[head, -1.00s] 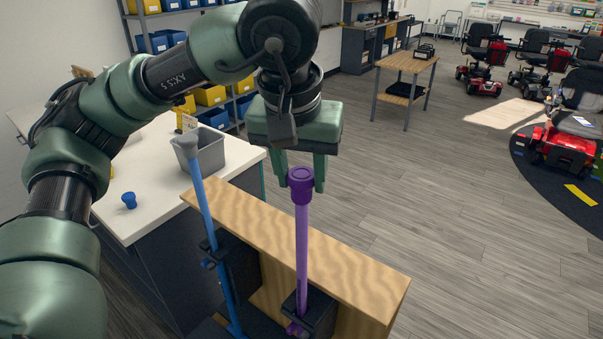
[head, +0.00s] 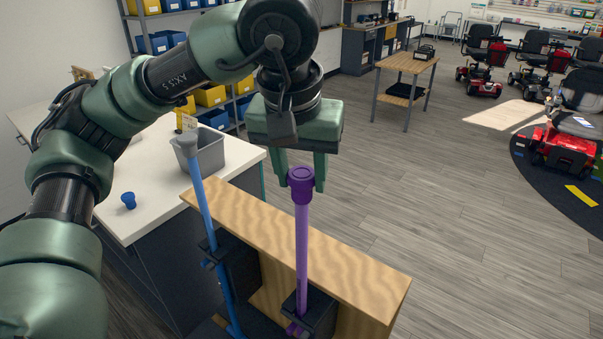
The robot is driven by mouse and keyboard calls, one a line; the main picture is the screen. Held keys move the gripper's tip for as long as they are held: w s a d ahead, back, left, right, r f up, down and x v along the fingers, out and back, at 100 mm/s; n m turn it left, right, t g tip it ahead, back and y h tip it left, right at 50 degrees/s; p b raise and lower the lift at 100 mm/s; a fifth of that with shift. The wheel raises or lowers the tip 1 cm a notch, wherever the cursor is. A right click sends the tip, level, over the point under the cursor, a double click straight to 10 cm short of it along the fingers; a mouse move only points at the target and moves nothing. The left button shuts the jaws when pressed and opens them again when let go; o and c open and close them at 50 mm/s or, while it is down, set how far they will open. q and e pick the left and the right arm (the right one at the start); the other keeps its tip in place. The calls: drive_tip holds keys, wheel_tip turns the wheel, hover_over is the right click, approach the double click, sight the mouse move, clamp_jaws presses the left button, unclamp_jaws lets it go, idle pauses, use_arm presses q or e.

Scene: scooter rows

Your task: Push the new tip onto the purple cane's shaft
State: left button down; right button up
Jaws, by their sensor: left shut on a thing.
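The purple cane's shaft (head: 302,248) stands upright in a black clamp at the front of a wooden stand. A purple tip (head: 301,181) sits at the top end of the shaft, in line with it. I cannot tell how far the tip is over the shaft. My left gripper (head: 301,178) points down from above and is shut on the purple tip, one finger on each side. My right gripper is not in view.
A blue cane (head: 212,230) with a grey tip stands left in another clamp on the wooden stand (head: 350,272). A white counter (head: 150,170) holds a grey bin (head: 210,155) and a small blue tip (head: 129,200). Floor to the right is clear; scooters (head: 565,145) stand far off.

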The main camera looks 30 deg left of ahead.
sight(301, 191)
use_arm(q)
drive_tip(key=shift+f+b, duration=1.6)
idle(1.4)
unclamp_jaws()
drive_tip(key=shift+r, duration=0.2)
drive_tip(key=shift+r+p, duration=4.3)
drive_tip(key=shift+r, duration=0.1)
drive_tip(key=shift+s+f, duration=0.1)
